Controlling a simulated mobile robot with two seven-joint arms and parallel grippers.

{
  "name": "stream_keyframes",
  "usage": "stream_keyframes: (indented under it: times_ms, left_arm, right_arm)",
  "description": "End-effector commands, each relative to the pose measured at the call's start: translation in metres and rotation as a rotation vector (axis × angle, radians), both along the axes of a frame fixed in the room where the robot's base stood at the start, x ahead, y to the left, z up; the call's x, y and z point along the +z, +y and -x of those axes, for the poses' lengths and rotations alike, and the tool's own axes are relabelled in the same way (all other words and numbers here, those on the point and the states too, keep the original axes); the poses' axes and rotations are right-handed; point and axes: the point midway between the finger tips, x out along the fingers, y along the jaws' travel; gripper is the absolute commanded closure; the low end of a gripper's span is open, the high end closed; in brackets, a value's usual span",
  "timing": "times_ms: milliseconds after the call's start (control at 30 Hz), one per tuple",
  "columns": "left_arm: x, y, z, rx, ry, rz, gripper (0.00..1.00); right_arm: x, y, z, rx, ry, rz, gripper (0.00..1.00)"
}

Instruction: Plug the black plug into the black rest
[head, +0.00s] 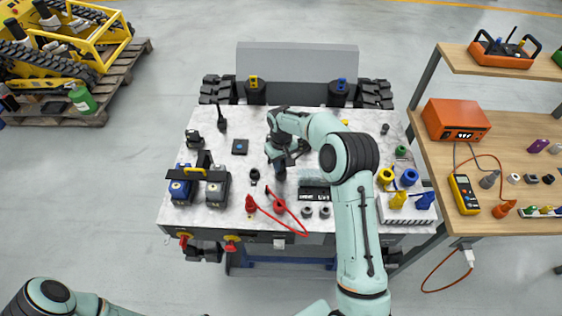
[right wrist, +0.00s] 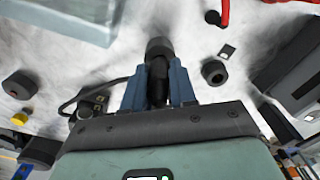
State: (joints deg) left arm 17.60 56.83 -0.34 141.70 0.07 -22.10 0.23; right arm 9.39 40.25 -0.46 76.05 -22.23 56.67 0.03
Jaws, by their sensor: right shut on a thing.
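My right gripper (head: 281,170) is over the middle of the white-topped table. In the right wrist view its blue fingers (right wrist: 160,85) are shut on the black plug (right wrist: 157,80), which points away from the palm. A wider dark round piece (right wrist: 158,46) shows at the plug's far end; I cannot tell whether it is part of the plug or a rest under it. A black ring-shaped socket (right wrist: 215,72), possibly the black rest, stands apart beside the fingers; it seems to be the dark piece (head: 254,174) left of the gripper. My left gripper is out of view.
A clear box (head: 315,178) lies right of the gripper. A red cable (head: 285,214) runs along the front. Yellow and blue fittings (head: 409,177) stand at the right. A side bench (head: 500,215) is further right.

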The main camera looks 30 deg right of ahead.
Motion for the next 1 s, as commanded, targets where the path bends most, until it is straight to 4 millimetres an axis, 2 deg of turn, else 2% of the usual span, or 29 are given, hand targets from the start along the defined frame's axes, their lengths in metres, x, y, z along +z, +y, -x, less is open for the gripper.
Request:
stream_keyframes:
  times_ms: [433,467,533,867,1000]
  left_arm:
    - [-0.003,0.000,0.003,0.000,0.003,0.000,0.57]
    - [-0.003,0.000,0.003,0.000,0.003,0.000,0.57]
    - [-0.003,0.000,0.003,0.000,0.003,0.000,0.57]
    - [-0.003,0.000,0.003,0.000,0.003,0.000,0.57]
    - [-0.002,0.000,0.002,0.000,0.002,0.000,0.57]
  right_arm:
    - [-0.012,0.000,0.000,0.000,0.000,0.000,1.00]
    - [-0.012,0.000,0.000,0.000,0.000,0.000,0.67]
    - [-0.011,0.000,0.000,0.000,0.000,0.000,0.44]
    - [-0.009,0.000,0.000,0.000,-0.001,0.000,0.44]
    - [0.006,0.000,-0.001,0.000,-0.004,0.001,0.44]
